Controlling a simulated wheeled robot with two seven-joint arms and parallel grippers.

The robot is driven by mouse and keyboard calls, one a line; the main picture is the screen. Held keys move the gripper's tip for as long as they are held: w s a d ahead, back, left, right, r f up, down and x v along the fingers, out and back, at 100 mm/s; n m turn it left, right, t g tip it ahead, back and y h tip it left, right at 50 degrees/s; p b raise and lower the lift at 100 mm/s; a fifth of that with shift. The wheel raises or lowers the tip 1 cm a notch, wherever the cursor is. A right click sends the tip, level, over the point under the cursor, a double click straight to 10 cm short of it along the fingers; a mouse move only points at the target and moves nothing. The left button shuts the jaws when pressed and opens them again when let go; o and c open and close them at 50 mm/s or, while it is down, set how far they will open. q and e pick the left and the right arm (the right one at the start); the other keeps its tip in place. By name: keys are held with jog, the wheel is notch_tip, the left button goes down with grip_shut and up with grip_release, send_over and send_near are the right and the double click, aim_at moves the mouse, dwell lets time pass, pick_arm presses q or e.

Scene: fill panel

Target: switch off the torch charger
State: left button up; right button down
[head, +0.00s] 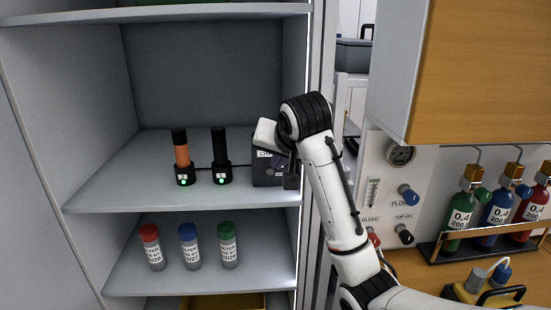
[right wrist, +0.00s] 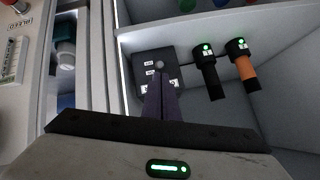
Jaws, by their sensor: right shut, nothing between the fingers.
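The torch charger is a dark box (head: 262,172) at the right end of the middle shelf, partly hidden by my right gripper. In the right wrist view its face (right wrist: 141,60) shows small white labels and a round grey knob (right wrist: 159,65). Two torches stand left of it in the head view, one orange and black (head: 181,156), one black (head: 220,155). Their bases show green lights. My right gripper (head: 290,181) is in front of the box. In the right wrist view its shut fingers (right wrist: 160,80) reach close to the knob; contact cannot be told. My left gripper is not in view.
Three bottles with red (head: 150,233), blue (head: 188,232) and green (head: 227,231) caps stand on the shelf below. The cabinet's right wall edge is close to my right arm. A panel with knobs and a gauge (head: 400,154) is further right.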

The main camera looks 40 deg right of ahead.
aim_at(271, 172)
jog(key=r, duration=0.2)
jog(key=shift+s+d+r+m, duration=0.3)
jog(key=shift+s+r+m, duration=0.05)
jog(key=shift+m, duration=0.05)
jog(key=x, duration=1)
jog(key=shift+p, duration=0.4)
jog(key=shift+f, duration=0.15)
